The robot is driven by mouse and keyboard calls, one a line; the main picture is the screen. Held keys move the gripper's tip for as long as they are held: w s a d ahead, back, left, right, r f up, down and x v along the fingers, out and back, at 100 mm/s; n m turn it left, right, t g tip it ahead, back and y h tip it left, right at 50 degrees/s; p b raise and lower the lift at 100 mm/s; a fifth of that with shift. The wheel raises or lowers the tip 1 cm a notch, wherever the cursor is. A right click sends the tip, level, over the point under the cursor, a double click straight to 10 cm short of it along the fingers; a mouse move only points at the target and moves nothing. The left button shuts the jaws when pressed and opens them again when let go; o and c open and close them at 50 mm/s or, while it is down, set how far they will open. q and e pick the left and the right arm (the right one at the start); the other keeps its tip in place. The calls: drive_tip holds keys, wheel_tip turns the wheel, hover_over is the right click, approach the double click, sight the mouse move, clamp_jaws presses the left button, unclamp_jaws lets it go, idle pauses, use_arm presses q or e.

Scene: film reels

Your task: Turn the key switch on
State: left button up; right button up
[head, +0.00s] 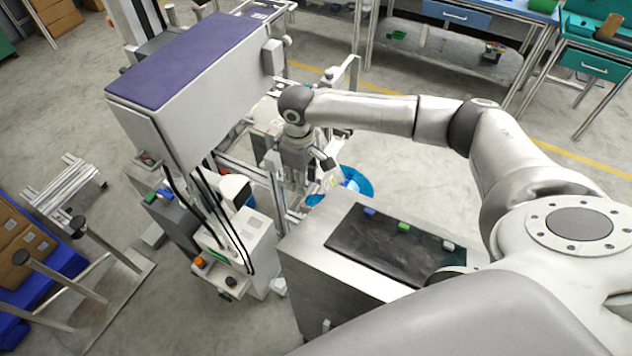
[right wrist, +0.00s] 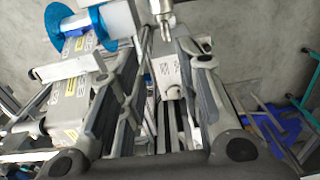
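My right gripper (head: 298,165) hangs fingers-down over the machine's metal frame, near the blue reel (head: 358,184). In the right wrist view its two fingers (right wrist: 160,65) are spread apart, with nothing held between them. A small metal cylinder with a narrow pronged end (right wrist: 164,22) shows beyond the fingertips; I cannot tell whether it belongs to the key switch. A white control box (head: 238,245) with an orange knob (head: 199,262) and a black knob (head: 231,282) stands left of the gripper. I cannot clearly identify the key switch in either view. My left gripper is out of sight.
A large machine housing with a purple top (head: 195,55) rises left of my right arm. A steel cabinet with a dark panel (head: 385,245) and several coloured buttons stands in front. The blue reel (right wrist: 75,35) also shows in the wrist view. Open floor lies behind my arm.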

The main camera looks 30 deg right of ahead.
sight(301, 204)
drive_tip(key=f, duration=0.2)
drive_tip(key=a+f+p, duration=0.1)
drive_tip(key=f+p, duration=0.1)
drive_tip(key=f, duration=0.1)
drive_tip(key=shift+s+a+f, duration=0.2)
drive_tip(key=shift+s+f, duration=0.15)
drive_tip(key=shift+s, duration=0.05)
drive_tip(key=f, duration=0.2)
drive_tip(key=shift+w+d+f+p, duration=0.2)
drive_tip(key=shift+d+f+p, duration=0.1)
drive_tip(key=shift+f, duration=0.7)
drive_tip(key=shift+s+f, duration=0.1)
drive_tip(key=shift+f, duration=0.1)
drive_tip(key=shift+c, duration=0.7)
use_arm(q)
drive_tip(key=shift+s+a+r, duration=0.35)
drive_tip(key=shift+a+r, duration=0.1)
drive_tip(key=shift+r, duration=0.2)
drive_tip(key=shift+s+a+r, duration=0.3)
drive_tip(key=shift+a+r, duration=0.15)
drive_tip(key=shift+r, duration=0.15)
use_arm(e)
clamp_jaws()
